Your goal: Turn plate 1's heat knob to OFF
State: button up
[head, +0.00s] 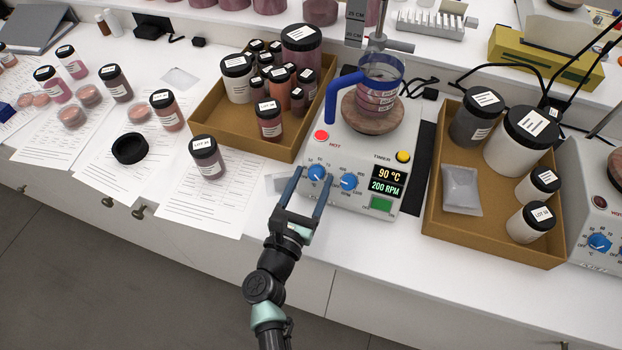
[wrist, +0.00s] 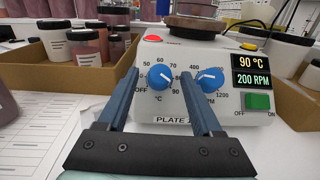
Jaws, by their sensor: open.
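The knob's white mark seems to point to the lower right. The display (wrist: 250,70) reads 90 °C and 200 RPM. The heat knob also shows in the head view (head: 317,172). My gripper (wrist: 159,72) is open and empty, its fingers on either side of the heat knob in the wrist view. I cannot tell whether they touch it.
The blue speed knob (wrist: 209,79) is close to my right finger. A green switch (wrist: 257,102) is farther right. Cardboard trays of jars stand left (head: 226,140) and right (head: 437,222) of the plate. A second hot plate (head: 598,205) is at the far right. A blue-handled beaker (head: 380,88) stands on top.

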grip_shut()
dwell(0.4)
